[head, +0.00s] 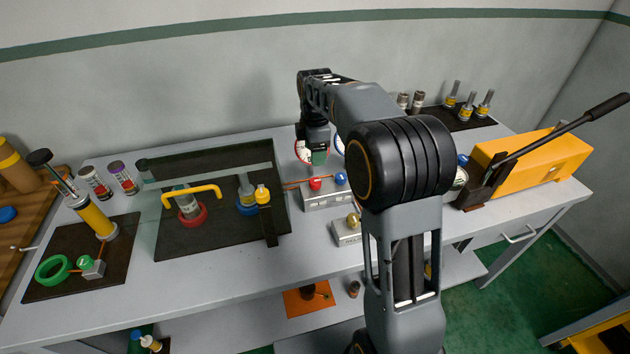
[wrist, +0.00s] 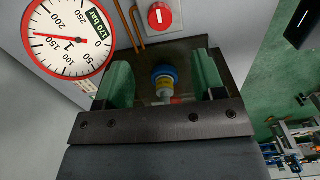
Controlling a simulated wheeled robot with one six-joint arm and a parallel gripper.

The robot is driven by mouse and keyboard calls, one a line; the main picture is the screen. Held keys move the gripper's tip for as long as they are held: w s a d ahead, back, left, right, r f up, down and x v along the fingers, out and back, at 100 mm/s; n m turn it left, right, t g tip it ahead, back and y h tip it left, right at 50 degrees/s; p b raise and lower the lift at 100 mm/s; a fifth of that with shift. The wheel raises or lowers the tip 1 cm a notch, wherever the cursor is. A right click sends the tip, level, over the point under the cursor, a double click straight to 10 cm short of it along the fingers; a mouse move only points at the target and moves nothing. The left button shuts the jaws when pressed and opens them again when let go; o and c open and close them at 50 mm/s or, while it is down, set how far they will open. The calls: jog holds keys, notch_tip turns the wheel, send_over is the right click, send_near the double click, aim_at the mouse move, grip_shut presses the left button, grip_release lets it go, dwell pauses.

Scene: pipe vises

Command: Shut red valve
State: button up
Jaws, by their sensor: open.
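The red valve knob (head: 315,183) sits on top of a light grey box (head: 328,198) in the head view, beside a blue knob (head: 341,179). In the wrist view a round red knob (wrist: 159,16) with a white bar shows at the top edge, beyond my jaws. My gripper (head: 320,157) hangs just above and behind the red knob in the head view. In the wrist view my gripper (wrist: 165,85) has its green pads wide apart. Nothing is held.
A red-rimmed gauge (wrist: 70,40) stands close to the left of my jaws, its needle pointing left. Copper pipes (wrist: 137,25) run beside the red knob. A yellow pump (head: 535,165) stands right.

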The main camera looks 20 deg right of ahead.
aim_at(315, 181)
notch_tip(315, 181, down, 11)
jog(key=shift+r, duration=0.15)
dwell(0.4)
jog(key=c, duration=0.9)
